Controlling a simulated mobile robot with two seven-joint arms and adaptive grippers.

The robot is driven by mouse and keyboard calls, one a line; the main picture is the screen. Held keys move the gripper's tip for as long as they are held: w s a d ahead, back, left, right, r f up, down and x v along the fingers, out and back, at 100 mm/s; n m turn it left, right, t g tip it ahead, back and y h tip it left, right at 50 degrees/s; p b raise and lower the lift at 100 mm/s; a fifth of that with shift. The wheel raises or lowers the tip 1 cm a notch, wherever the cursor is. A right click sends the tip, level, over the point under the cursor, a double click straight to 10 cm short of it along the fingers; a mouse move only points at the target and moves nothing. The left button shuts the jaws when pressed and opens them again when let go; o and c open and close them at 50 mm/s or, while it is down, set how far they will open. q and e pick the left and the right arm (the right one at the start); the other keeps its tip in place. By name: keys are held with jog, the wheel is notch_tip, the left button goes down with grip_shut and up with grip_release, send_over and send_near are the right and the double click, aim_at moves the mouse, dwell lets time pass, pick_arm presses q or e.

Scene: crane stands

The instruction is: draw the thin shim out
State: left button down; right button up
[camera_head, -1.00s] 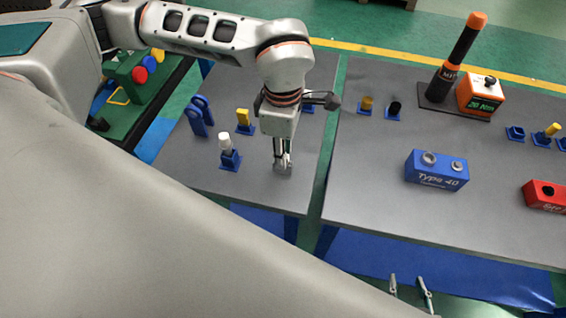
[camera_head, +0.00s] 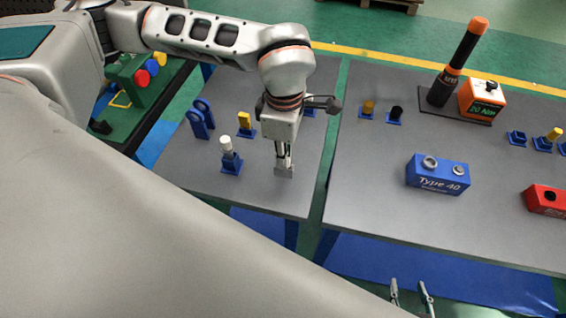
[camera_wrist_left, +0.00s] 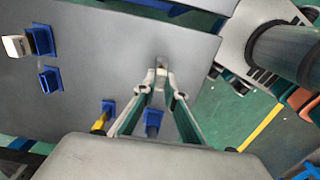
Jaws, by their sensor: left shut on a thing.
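My left gripper (camera_head: 284,164) points down over the left grey table, its fingers shut at a small grey block (camera_head: 285,172). In the left wrist view its fingertips (camera_wrist_left: 158,80) come together on a small grey piece (camera_wrist_left: 161,64), which I take to be the thin shim. The fingers hide much of it, and I cannot tell how far it sits in the block. My right gripper (camera_head: 411,292) shows only as two fingertips at the bottom edge. They are apart, with nothing between them.
A blue stand with a white top (camera_head: 229,157) is left of my left gripper. A yellow piece in a blue holder (camera_head: 245,124) and a blue forked stand (camera_head: 200,120) are behind it. A gap separates this table from the right one, which bears a blue box (camera_head: 437,175).

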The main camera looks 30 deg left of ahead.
pick_arm(q)
jog(key=shift+r+p, duration=1.05)
jog(key=shift+r, duration=0.9)
jog(key=shift+r+p, duration=0.55)
jog(key=shift+r, duration=0.6)
pick_arm(e)
jog(key=r, duration=0.4)
jog(key=shift+w+r, duration=0.1)
jog(key=shift+w, duration=0.3)
pick_arm(q)
jog(key=shift+a, duration=0.1)
